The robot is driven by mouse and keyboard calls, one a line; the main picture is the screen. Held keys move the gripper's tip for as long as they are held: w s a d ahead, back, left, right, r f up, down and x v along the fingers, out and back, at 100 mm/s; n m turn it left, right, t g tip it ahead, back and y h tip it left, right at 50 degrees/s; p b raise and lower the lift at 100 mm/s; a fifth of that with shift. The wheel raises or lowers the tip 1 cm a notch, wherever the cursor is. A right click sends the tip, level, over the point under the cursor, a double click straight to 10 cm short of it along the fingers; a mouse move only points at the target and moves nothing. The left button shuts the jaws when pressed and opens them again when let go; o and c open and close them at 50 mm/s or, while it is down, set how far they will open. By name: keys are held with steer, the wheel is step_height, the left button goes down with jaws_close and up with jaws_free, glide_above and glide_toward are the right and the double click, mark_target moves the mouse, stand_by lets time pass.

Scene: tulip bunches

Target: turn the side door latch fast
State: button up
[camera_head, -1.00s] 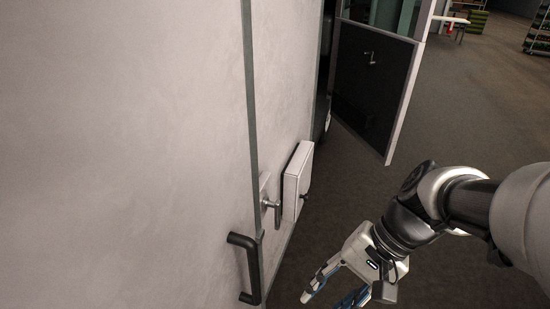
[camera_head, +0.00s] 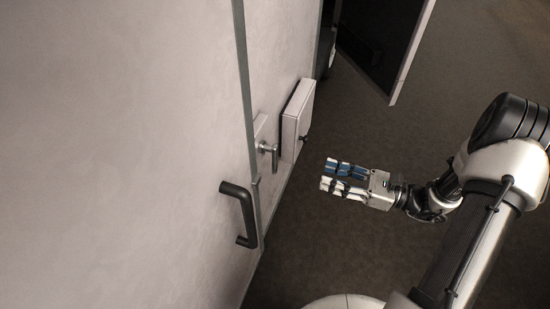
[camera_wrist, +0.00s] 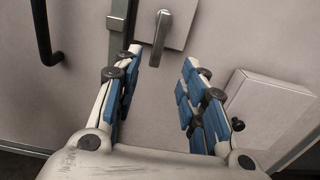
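The side door latch (camera_head: 272,149) is a small metal lever on a square plate beside the door's edge, its lever pointing down. It also shows in the wrist view (camera_wrist: 160,38), at top centre, just beyond my fingertips. My gripper (camera_head: 328,176) has blue pads and is in front of the wall, to the right of the latch and apart from it. In the wrist view my gripper (camera_wrist: 165,62) is open, with nothing between its fingers. A dark pull handle (camera_head: 242,215) is on the door (camera_head: 130,150), left of the latch; it also shows in the wrist view (camera_wrist: 42,32).
A white box with a small black knob (camera_head: 297,118) sticks out from the wall right of the latch. It also shows in the wrist view (camera_wrist: 270,115), close to my right finger. A dark open door (camera_head: 378,45) stands farther back. The floor right of the wall is clear.

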mark_target(277, 160)
steer(key=b+x, duration=0.2)
steer(key=x, duration=1.4)
steer(key=shift+a, duration=0.1)
steer(key=shift+c, duration=0.4)
jaws_close()
